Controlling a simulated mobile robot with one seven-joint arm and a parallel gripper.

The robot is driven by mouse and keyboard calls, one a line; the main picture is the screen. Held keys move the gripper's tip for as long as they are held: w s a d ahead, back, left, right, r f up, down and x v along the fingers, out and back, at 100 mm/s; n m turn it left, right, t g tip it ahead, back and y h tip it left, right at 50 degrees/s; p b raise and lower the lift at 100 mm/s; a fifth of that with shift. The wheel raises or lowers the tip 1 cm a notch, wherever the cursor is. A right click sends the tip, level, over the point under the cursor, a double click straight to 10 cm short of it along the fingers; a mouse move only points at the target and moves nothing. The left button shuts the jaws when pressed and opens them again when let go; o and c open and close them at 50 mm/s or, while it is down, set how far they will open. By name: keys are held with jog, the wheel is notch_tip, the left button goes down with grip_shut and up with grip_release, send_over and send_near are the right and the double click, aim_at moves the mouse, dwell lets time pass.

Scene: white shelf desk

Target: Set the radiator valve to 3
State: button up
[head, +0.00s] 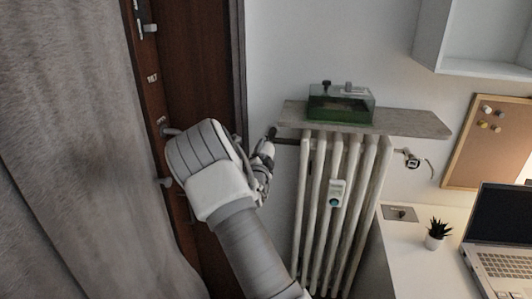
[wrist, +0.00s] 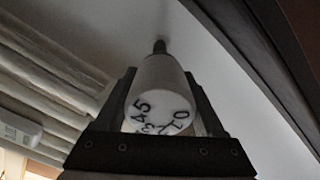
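The radiator valve knob (wrist: 160,92) is a white cylinder with black numbers on its end face, in the middle of the wrist view. The 4 and 5 are on the left of the face and the 0 is on the right. The lower numbers are partly hidden by my gripper's edge. My gripper (wrist: 160,78) has one finger on each side of the knob. I cannot tell whether both fingers press on it.
A shelf board (head: 410,122) over the radiator carries a green glass case (head: 341,105). A small device (head: 337,193) hangs on the radiator's front. A brown door (head: 205,60) and grey curtain (head: 70,150) are on the left. A desk with a laptop (head: 500,240) and plant (head: 438,232) is on the right.

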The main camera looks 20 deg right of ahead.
jog(key=c, duration=0.7)
jog(key=shift+f+n+b, duration=0.15)
jog(key=shift+n+b, duration=0.15)
jog(key=shift+b, duration=0.15)
jog(key=n+b, duration=0.2)
jog(key=shift+n+b, duration=0.3)
jog(key=shift+b, duration=0.1)
jog(key=n+b, duration=0.3)
jog(key=n, duration=0.2)
jog(key=n+b, duration=0.1)
jog(key=n, duration=0.4)
jog(key=shift+n, duration=2.2)
